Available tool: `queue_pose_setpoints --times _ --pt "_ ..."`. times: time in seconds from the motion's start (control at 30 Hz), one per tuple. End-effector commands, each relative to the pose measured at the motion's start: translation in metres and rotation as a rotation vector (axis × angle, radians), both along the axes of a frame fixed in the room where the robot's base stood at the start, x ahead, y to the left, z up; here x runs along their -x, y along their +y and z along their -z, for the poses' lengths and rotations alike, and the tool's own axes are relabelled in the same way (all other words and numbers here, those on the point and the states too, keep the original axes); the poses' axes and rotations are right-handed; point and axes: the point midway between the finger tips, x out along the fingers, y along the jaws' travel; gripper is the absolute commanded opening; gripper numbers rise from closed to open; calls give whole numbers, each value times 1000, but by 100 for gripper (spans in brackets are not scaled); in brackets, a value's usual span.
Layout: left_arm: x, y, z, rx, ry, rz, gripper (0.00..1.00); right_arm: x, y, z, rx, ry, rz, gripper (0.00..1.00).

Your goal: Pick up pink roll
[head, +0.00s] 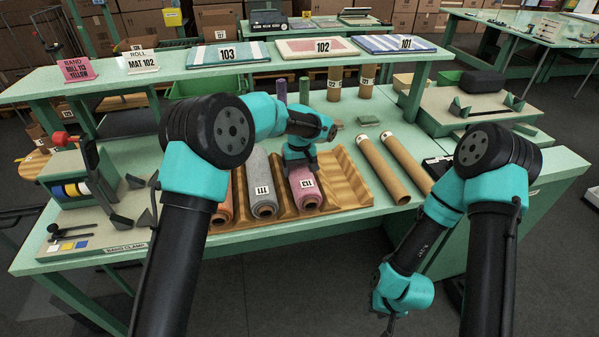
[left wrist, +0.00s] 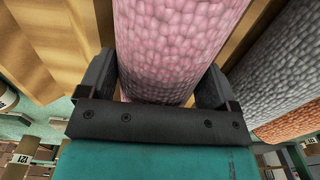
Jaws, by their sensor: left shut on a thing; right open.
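My left gripper (head: 301,166) reaches down over the roll from above. In the left wrist view the pink roll (left wrist: 175,45) fills the space between the two dark fingers (left wrist: 165,85), which are shut on it on both sides. I cannot tell whether the roll is lifted off the rack. My right gripper (head: 388,325) is open and empty, low in front of the table; its fingers are partly cut off.
A grey roll (head: 262,186) tagged 111 and an orange roll (head: 222,205) lie in grooves to the left of the pink one. Two brown tubes (head: 383,170) lie to the right. A raised shelf (head: 170,68) with folded mats spans the back. A band clamp (head: 90,180) stands at left.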

Motion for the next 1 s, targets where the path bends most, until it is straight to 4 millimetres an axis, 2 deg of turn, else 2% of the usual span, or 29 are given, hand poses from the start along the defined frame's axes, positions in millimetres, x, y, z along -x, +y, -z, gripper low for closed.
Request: queue_pose_setpoints --times 0.27,0.57,0.83,1.0 --pt "0 0 -9 1 -1 0 54 0 0 0 0 0 0 43" --pt "1 0 -38 1 -1 0 54 0 0 0 0 0 0 43" --pt "31 0 -39 -1 0 2 54 0 0 0 0 0 0 43" --pt "62 0 -42 0 0 3 54 0 0 0 0 0 0 43"
